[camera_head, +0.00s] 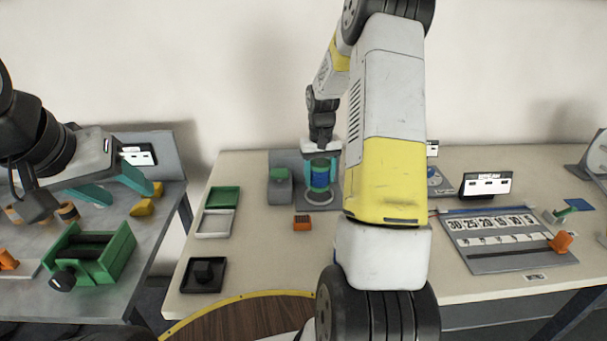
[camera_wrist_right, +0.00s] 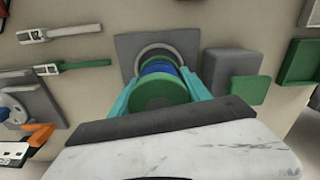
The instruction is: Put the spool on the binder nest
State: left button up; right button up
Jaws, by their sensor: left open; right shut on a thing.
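The spool (camera_head: 320,178), green at its end with a blue middle, is between the teal fingers of my right gripper (camera_head: 321,172). In the right wrist view the spool (camera_wrist_right: 158,93) is clasped from both sides by the gripper (camera_wrist_right: 160,100). The binder nest, a grey plate with a pale ring (camera_wrist_right: 143,57), lies right beyond the spool's far end. In the head view the ring (camera_head: 320,203) shows around the spool's foot; I cannot tell whether they touch. My left gripper (camera_head: 118,190) is open and empty over the left table.
A number board (camera_head: 505,265) lies at right.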

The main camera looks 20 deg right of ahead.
aim_at(320, 162)
jog(key=shift+w+d+f, duration=0.1)
jog(key=shift+w+f, duration=0.05)
jog(key=shift+f, duration=1.6)
jog(key=shift+f, duration=0.1)
jog(key=o, duration=1.6)
notch_tip(320, 162, up, 12)
jog(key=shift+r, duration=0.15)
jog(key=s+a+r+n+t+y, duration=0.1)
jog(key=s+a+r+t, duration=0.1)
jog(key=s+a+r, duration=0.45)
jog(key=s+a+r+t, duration=0.2)
jog(key=s+a+r, duration=0.2)
jog(key=s+r, duration=0.55)
jog(key=s+a, duration=0.1)
jog(key=s, duration=0.2)
jog(key=s+a+t, duration=0.1)
jog(key=s, duration=0.2)
jog(key=s+a+f+t+y, duration=0.1)
jog(key=s, duration=0.3)
jog(key=shift+a+n, duration=0.3)
jog(key=shift+n, duration=0.1)
